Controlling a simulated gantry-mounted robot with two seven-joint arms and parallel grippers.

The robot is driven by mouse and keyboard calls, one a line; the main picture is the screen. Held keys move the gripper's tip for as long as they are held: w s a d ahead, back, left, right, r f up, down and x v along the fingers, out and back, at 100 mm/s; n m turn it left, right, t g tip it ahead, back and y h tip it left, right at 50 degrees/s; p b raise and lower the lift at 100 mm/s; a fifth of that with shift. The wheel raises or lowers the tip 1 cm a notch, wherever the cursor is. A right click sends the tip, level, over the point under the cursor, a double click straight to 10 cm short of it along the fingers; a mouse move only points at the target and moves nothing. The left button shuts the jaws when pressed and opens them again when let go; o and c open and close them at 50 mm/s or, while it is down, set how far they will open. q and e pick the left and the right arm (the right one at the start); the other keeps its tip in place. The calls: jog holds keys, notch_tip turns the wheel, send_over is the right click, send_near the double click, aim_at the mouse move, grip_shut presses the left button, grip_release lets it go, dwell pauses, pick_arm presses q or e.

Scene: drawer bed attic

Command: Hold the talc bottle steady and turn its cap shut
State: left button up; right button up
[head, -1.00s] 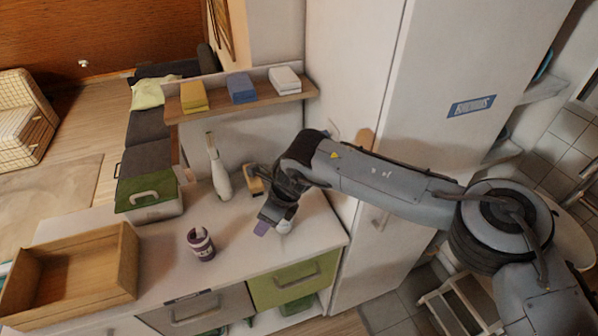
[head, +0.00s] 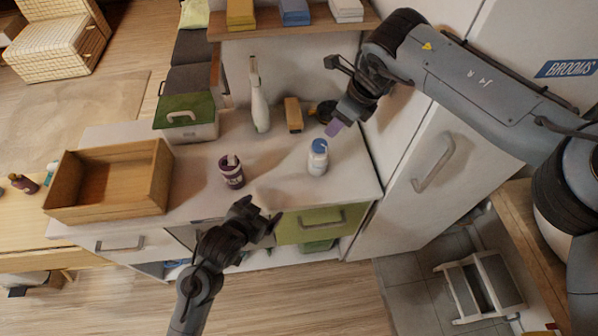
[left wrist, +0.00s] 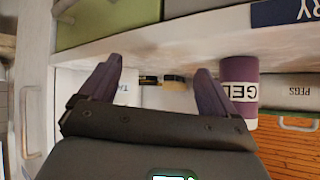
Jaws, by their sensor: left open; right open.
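The talc bottle (head: 317,162), white with a blue cap (head: 320,146) on top, stands upright on the white counter. My right gripper (head: 335,128) is open just behind and above the cap, its purple finger close to it; I cannot tell whether they touch. My left gripper (head: 262,213) is open and empty in front of the counter's front edge, lower left of the bottle. In the left wrist view its two fingers (left wrist: 159,68) are spread apart. Letters "TA" on a pale surface (left wrist: 121,90) show beside one finger, partly hidden.
A purple gel cup (head: 231,172) stands left of the bottle and also shows in the left wrist view (left wrist: 239,88). A white spray bottle (head: 260,105) and a tan block (head: 293,114) stand behind. A wooden tray (head: 160,180) and a green-lidded box (head: 190,130) are at left.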

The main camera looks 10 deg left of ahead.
aim_at(318, 159)
pick_arm(q)
jog(key=w+d+r+h, duration=0.1)
jog(key=w+d, duration=0.2)
jog(key=w+d+r+t+h, duration=0.1)
jog(key=w+d+r, duration=0.1)
jog(key=w+d, duration=0.1)
jog(key=w+d+r+t+h, duration=0.1)
jog(key=w+d+r, duration=0.1)
jog(key=w+d, duration=0.1)
jog(key=shift+w+m, duration=0.1)
jog(key=shift+m, duration=0.3)
jog(key=shift+d+x, duration=0.15)
jog(key=shift+x, duration=2.4)
jog(key=shift+d+x, duration=0.1)
jog(key=shift+x, duration=2.5)
jog(key=shift+r, duration=0.2)
